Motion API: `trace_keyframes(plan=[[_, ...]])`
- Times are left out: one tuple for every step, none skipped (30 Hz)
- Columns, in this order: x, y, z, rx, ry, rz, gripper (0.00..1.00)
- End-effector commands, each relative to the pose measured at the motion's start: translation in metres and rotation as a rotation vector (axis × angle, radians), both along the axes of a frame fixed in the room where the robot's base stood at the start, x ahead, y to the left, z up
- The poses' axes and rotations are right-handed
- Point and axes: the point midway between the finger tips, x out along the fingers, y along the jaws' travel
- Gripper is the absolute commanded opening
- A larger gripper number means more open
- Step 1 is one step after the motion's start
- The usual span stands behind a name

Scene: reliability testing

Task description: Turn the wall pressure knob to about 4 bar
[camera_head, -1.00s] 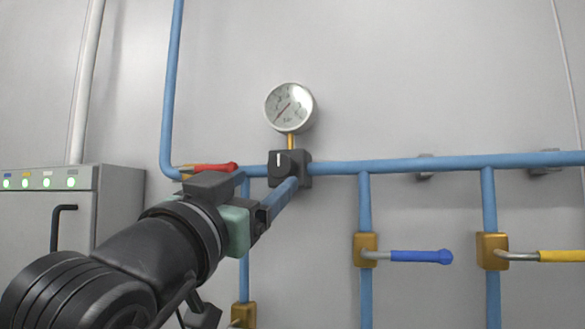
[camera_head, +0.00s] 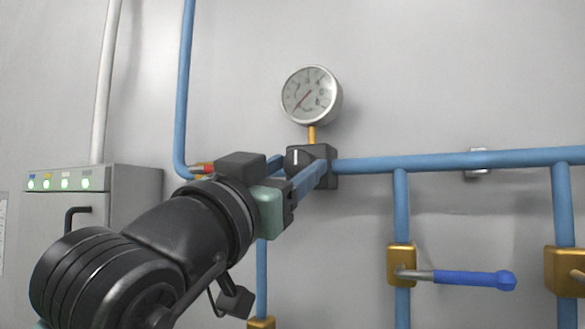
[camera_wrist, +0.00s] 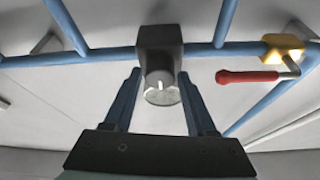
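The dark pressure knob (camera_head: 297,157) with a white mark is on a black block (camera_head: 331,166) on the wall pipe. Its mark points about straight up. The round gauge (camera_head: 312,94) is above it; its needle points to the lower left and its numbers are too small to read. My gripper (camera_head: 301,165) is at the knob, with one blue finger on each side. In the wrist view my gripper (camera_wrist: 159,76) has its fingers apart around the knob (camera_wrist: 161,91), with narrow gaps seeming to show on both sides.
A blue horizontal pipe (camera_head: 450,161) runs right from the block. A blue-handled valve (camera_head: 470,279) is at lower right. A red valve handle (camera_wrist: 247,76) is close beside my gripper in the wrist view. A grey cabinet (camera_head: 135,200) with green lights stands at left.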

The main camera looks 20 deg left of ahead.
Motion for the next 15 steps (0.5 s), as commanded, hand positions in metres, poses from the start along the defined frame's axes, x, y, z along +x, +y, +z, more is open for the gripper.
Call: trace_keyframes(plan=[[0.0001,0.0000,-0.0001,0.000,0.000,0.000,0.46],[0.0001,0.0000,-0.0001,0.000,0.000,0.000,0.40],[0.0001,0.0000,-0.0001,0.000,0.000,0.000,0.33],[0.0001,0.0000,-0.0001,0.000,0.000,0.000,0.28],[0.0002,0.0000,-0.0001,0.000,0.000,0.000,0.22],[0.0002,0.0000,-0.0001,0.000,0.000,0.000,0.15],[0.0002,0.0000,-0.0001,0.000,0.000,0.000,0.10],[0.0002,0.0000,-0.0001,0.000,0.000,0.000,0.04],[0.0003,0.0000,-0.0001,0.000,0.000,0.000,0.00],[0.0002,0.0000,-0.0001,0.000,0.000,0.000,0.00],[0.0003,0.0000,-0.0001,0.000,0.000,0.000,0.00],[0.0002,0.0001,-0.0001,0.000,0.000,0.000,0.00],[0.0002,0.0001,-0.0001,0.001,0.000,0.000,0.00],[0.0002,0.0001,-0.0002,0.003,0.000,0.000,0.00],[0.0002,0.0003,-0.0002,0.006,0.000,0.000,0.00]])
